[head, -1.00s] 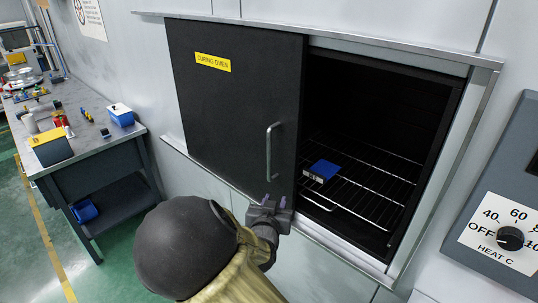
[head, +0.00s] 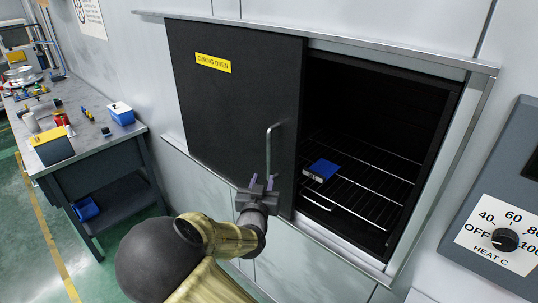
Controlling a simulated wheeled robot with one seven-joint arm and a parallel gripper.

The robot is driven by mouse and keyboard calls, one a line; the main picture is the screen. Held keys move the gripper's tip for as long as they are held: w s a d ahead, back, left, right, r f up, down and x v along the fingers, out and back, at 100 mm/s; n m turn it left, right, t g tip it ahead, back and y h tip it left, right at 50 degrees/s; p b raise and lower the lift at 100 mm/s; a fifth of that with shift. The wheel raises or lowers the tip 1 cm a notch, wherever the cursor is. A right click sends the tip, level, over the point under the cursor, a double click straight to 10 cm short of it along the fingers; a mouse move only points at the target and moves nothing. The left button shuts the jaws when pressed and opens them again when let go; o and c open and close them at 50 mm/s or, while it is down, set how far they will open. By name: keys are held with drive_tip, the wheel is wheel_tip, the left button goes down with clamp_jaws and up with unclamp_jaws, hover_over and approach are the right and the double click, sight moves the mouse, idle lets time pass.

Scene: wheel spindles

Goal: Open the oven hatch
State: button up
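The oven hatch (head: 225,120) is a black sliding panel with a yellow "CURING OVEN" label. It stands slid to the left, and the right part of the oven opening (head: 375,110) is uncovered. A vertical silver bar handle (head: 268,152) is near the hatch's right edge. My gripper (head: 262,183) is at the lower end of the handle, with its two fingers pointing up and a gap between them. The fingers are open. Whether the handle's lower end lies between them or behind them I cannot tell.
Inside the oven, a blue-topped box (head: 322,170) sits on a wire rack (head: 365,185). A heat dial (head: 505,240) is on a grey panel at the right. A workbench (head: 95,150) with several small items stands at the left.

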sight(269, 158)
drive_tip(key=w+p, duration=0.1)
drive_tip(key=w, duration=0.3)
drive_tip(key=w+p, duration=0.1)
drive_tip(key=w, duration=0.3)
drive_tip(key=w+d+p, duration=0.1)
drive_tip(key=w+p, duration=0.1)
drive_tip(key=w, duration=0.2)
drive_tip(key=shift+w, duration=0.3)
clamp_jaws()
